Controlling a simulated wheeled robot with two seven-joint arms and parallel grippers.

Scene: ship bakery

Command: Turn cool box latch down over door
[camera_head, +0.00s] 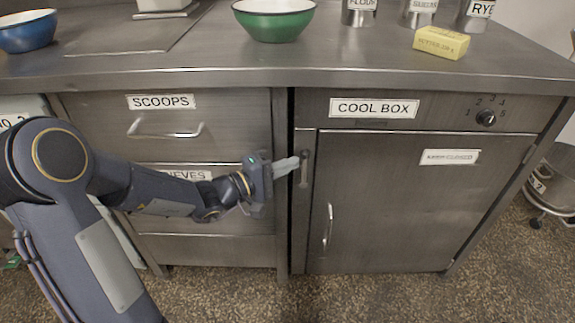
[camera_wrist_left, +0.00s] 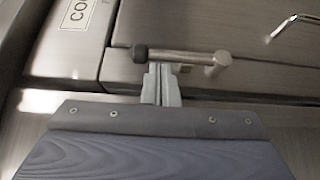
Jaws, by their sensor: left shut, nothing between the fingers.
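The cool box door (camera_head: 420,200) is shut flush in the steel counter, with a vertical bar handle (camera_head: 328,228) at its left side. The latch (camera_head: 304,168) is a small metal bar on the narrow frame left of the door. It stands upright; in the left wrist view the latch (camera_wrist_left: 185,56) has a black knob at its upper end. My left gripper (camera_head: 292,165) is shut and empty, its tips close beside the latch. In the left wrist view the gripper fingers (camera_wrist_left: 161,83) overlap the bar near the knob; contact cannot be told. My right gripper is out of view.
Drawers (camera_head: 165,130) with handles lie behind my left arm. A dial (camera_head: 486,117) sits at the upper right. On the countertop (camera_head: 340,60) stand a green bowl (camera_head: 274,22), a blue bowl (camera_head: 28,32), canisters and a yellow block (camera_head: 441,43). The floor before the door is clear.

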